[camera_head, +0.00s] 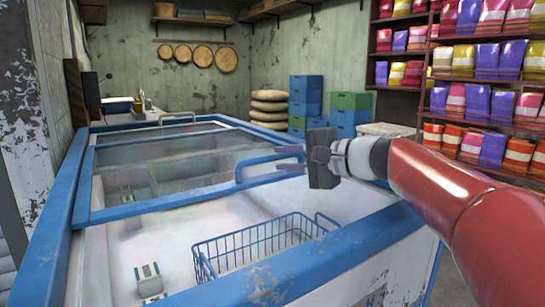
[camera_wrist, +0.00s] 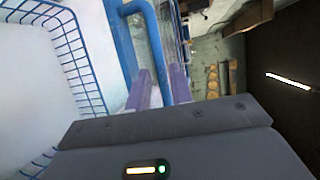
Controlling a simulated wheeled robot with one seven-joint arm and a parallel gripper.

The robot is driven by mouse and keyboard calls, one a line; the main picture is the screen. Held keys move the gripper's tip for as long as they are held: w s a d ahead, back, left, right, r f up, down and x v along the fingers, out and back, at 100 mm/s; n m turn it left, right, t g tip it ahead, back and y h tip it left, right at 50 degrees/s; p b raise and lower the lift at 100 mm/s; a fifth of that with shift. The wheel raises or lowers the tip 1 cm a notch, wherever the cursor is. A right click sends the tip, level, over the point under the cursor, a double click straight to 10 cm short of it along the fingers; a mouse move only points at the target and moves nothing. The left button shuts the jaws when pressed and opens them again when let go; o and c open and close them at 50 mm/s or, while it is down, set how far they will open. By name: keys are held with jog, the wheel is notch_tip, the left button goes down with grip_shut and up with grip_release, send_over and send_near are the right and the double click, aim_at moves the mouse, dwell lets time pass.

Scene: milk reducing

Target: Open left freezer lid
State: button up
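The chest freezer (camera_head: 50,270) has a blue rim and spans the left and front in the head view. The handle also shows in the wrist view (camera_wrist: 152,35). My gripper (camera_head: 291,158) is at the right end of this handle. Its two purple fingers (camera_wrist: 160,88) are apart, with the bar appearing between them. I cannot tell whether they touch it. The near part of the freezer appears uncovered.
A blue wire basket (camera_head: 255,245) hangs inside the near part of the freezer, and it shows at left in the wrist view (camera_wrist: 75,60). Another handle (camera_head: 178,117) is at the far end. Shelves of colourful bags (camera_head: 490,100) stand right. Blue crates (camera_head: 305,95) are stacked behind.

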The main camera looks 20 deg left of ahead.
aim_at(274, 158)
jog(key=p+x, duration=0.1)
jog(key=x, duration=0.5)
jog(key=shift+a, duration=0.1)
jog(key=shift+s, duration=0.1)
jog(key=shift+c, duration=0.3)
grip_shut()
